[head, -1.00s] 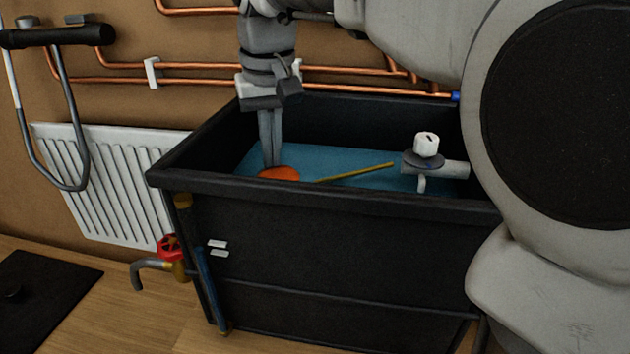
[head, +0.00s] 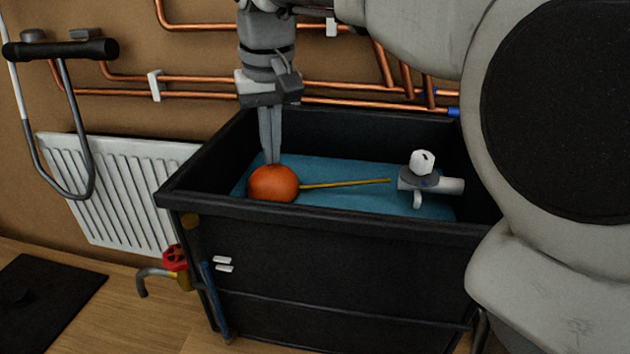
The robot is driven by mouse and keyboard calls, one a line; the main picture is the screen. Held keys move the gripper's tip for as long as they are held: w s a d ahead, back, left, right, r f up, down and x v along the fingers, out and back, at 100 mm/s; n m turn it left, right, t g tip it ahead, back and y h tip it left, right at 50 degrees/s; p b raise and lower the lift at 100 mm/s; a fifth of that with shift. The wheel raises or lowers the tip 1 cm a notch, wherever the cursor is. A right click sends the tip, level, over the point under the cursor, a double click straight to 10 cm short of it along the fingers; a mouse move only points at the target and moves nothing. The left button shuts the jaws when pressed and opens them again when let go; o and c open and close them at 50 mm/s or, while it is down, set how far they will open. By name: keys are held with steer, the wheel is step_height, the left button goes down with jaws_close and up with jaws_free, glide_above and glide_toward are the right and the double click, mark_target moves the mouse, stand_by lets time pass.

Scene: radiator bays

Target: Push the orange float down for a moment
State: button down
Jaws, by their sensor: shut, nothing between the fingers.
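The orange float (head: 273,183) is a round ball at the left end of the black tank (head: 330,265), at the blue water (head: 340,175). A thin yellow rod (head: 345,183) runs from it to the right, towards a grey valve with a white knob (head: 423,162). My gripper (head: 271,160) points straight down over the float. Its fingers are shut with nothing between them. The fingertips are at the float's top; I cannot tell whether they touch it.
A white radiator (head: 115,190) hangs on the wall at left. Copper pipes (head: 190,79) run along the wall behind the tank. A red-handled tap (head: 176,258) sticks out at the tank's lower left. A black mat (head: 45,300) lies on the floor.

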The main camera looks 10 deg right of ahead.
steer(key=shift+r, duration=0.55)
steer(key=shift+r+p, duration=0.15)
steer(key=shift+p, duration=0.15)
steer(key=shift+r+p, duration=2.05)
steer(key=shift+r, duration=0.05)
step_height(320, 180, up, 4)
steer(key=p, duration=0.2)
steer(key=shift+r+p, duration=0.25)
steer(key=shift+p, duration=0.05)
